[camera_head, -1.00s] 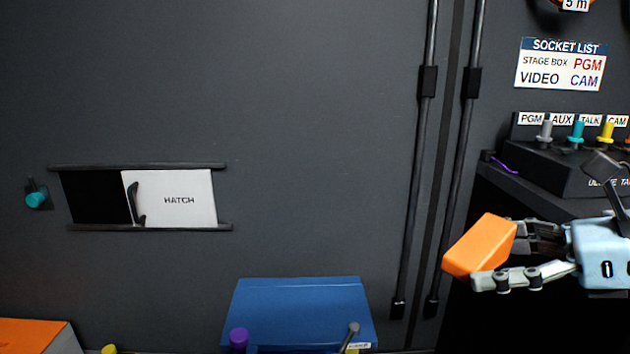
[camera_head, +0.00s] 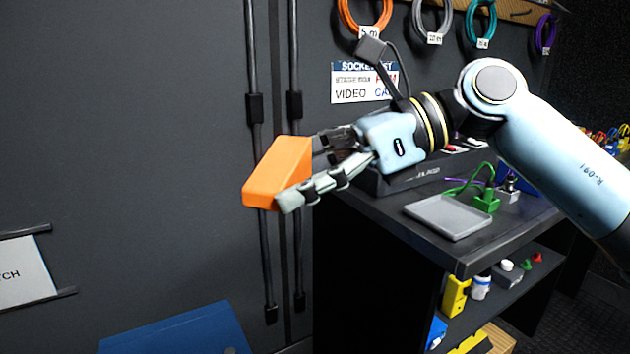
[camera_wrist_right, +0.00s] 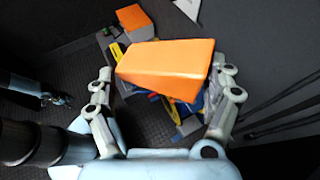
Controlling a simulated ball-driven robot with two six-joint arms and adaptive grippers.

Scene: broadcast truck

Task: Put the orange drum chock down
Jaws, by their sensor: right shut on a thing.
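The orange drum chock (camera_head: 278,172) is a wedge-like block held up in the air in front of the dark wall. My right gripper (camera_head: 299,174) is shut on it, with fingers on both sides. In the right wrist view the chock (camera_wrist_right: 168,66) lies across between the two fingers, clear of the floor below. A dark, small gripper-like end (camera_wrist_right: 58,98) shows at the left of that view, perhaps my left gripper; its jaws are too small to read.
A dark bench (camera_head: 490,245) with a grey tray (camera_head: 448,216) and green connector (camera_head: 487,201) stands at right, with a lower shelf of small items. A blue case (camera_head: 180,332) is low at left. Coiled cables (camera_head: 433,16) hang above. Two vertical rods (camera_head: 295,200) run behind the chock.

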